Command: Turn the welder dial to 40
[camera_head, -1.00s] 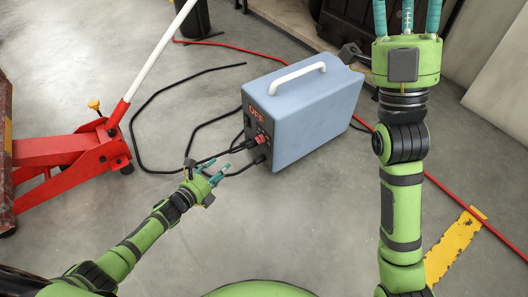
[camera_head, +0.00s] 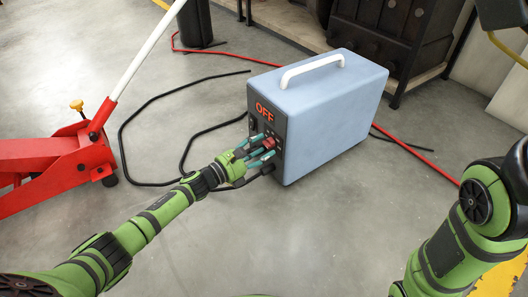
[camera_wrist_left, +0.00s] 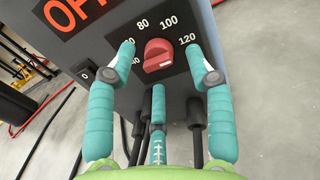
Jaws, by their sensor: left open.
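The welder (camera_head: 335,110) is a blue-grey box with a white top handle, standing on the floor. Its dark front panel reads OFF in orange. The red dial (camera_wrist_left: 158,55) sits on that panel inside a printed scale with 80, 100 and 120 legible; the 40 and 60 marks at the left are partly covered by a finger. My left gripper (camera_wrist_left: 160,48) is open, with teal fingers on either side of the dial and a third below it. I cannot tell whether any finger touches the dial. In the head view the left gripper (camera_head: 267,149) is at the front panel. My right gripper is out of view.
A black switch marked 0 (camera_wrist_left: 86,76) is left of the dial. Black cables (camera_wrist_left: 196,125) plug in below it. A red floor jack (camera_head: 60,160) stands at the left. A red hose (camera_head: 405,145) runs behind the welder. A dark cabinet (camera_head: 390,45) stands behind.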

